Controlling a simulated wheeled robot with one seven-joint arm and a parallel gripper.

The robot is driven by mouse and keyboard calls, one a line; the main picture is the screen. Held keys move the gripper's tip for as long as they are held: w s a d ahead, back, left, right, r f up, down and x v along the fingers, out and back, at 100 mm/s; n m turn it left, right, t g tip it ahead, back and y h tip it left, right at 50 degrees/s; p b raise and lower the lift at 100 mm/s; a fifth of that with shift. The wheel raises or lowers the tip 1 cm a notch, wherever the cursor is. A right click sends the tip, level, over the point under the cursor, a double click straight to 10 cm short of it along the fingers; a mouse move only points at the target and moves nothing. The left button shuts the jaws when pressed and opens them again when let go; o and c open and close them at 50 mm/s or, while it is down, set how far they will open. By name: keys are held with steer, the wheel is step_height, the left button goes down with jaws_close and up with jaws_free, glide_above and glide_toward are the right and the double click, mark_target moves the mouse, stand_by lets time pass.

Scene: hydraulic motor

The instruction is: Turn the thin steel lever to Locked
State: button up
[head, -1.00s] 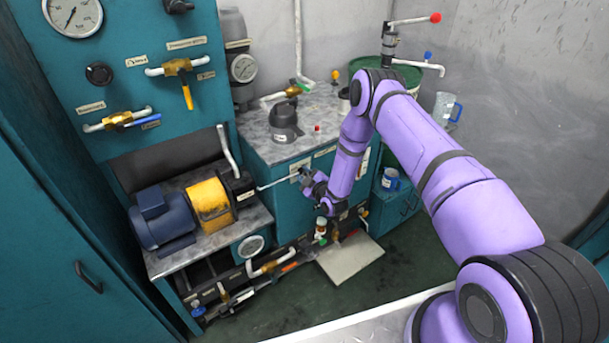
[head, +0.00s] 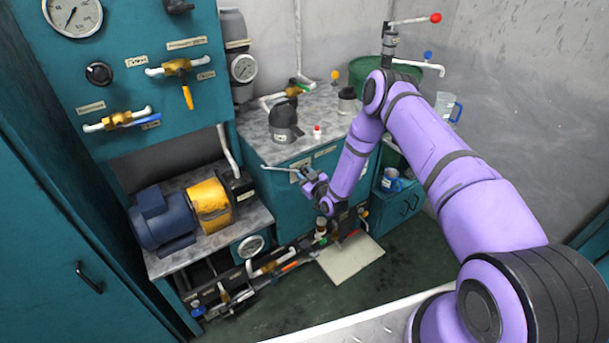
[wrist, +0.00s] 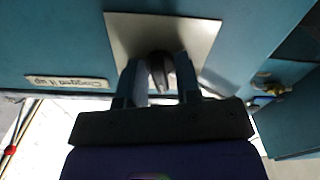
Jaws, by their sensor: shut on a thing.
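The thin steel lever (head: 279,169) shows in the head view as a pale rod against the front of the teal cabinet. It runs nearly level from my gripper to the left. My gripper (head: 299,174) is at the lever's right end, close to the cabinet front. In the wrist view my gripper (wrist: 160,88) has its two fingers on either side of a dark rounded part (wrist: 158,72) in front of a pale plate (wrist: 200,32). The fingers are shut on it. The thin rod itself is not clear in the wrist view. I cannot read a Locked mark.
The blue and yellow motor (head: 210,205) stands on a bench left of the lever. A dark grey device (head: 284,122) and a small red-capped item (head: 317,131) stand on the countertop above. Pipes and valves (head: 265,268) run low in front. A square plate (head: 350,258) lies below my gripper.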

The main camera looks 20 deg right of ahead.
steer(key=m, duration=0.6)
steer(key=shift+m, duration=0.3)
steer(key=m, duration=0.5)
steer(key=shift+m, duration=0.3)
steer(key=o, duration=0.6)
steer(key=shift+s, duration=0.1)
steer(key=v, duration=1)
steer(key=shift+s, duration=0.35)
steer(key=shift+d, duration=0.1)
